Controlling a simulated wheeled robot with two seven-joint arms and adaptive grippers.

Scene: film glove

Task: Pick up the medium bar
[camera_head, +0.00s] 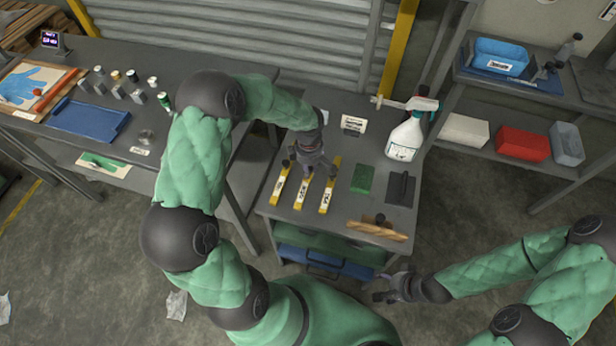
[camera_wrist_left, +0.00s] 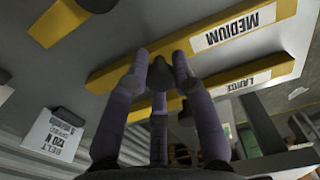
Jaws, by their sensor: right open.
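The medium bar (camera_head: 303,187) is the middle of three yellow bars on the small grey table. Its yellow edge and white MEDIUM label (camera_wrist_left: 233,28) show close up in the left wrist view. My left gripper (camera_head: 309,166) is over its far end. In the left wrist view, my left gripper's fingers (camera_wrist_left: 160,66) surround a dark knob-like shape at the bar. I cannot tell whether they grip it. The bar appears to rest on the table. My right gripper (camera_head: 381,291) is open and empty, low in front of the table.
A green pad (camera_head: 362,178), a dark trowel-like tool (camera_head: 401,189), a wooden piece (camera_head: 377,230) and a spray bottle (camera_head: 407,136) stand further right.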

